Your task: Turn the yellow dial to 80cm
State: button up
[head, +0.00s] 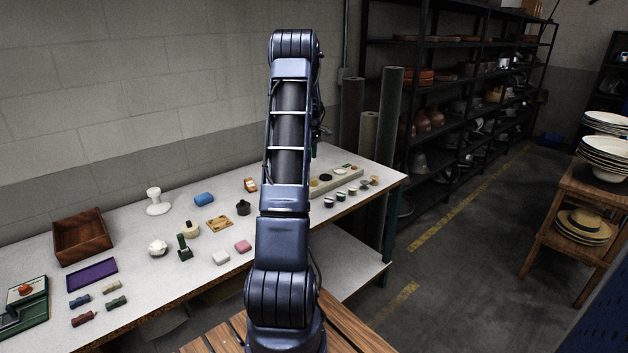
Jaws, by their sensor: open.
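A long pale panel (337,181) lies on the white table just right of my arm. Several small round pieces sit on it, among them a yellow one at its left end (314,184), partly close behind my arm's edge, which looks like the yellow dial. Its markings and setting are too small to read. My arm stands upright in the middle of the view, and my gripper does not show; nothing is seen touching the panel.
The white table (130,255) holds a wooden box (82,237), a purple mat (92,275) and several small blocks. Small round pots (340,196) stand in front of the panel. Dark shelves (455,100) stand behind right.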

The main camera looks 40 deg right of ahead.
aim_at(314, 181)
jog(key=f, duration=0.8)
jog(key=d+f, duration=0.1)
jog(key=f, duration=0.3)
jog(key=shift+s, duration=0.3)
jog(key=c, duration=1)
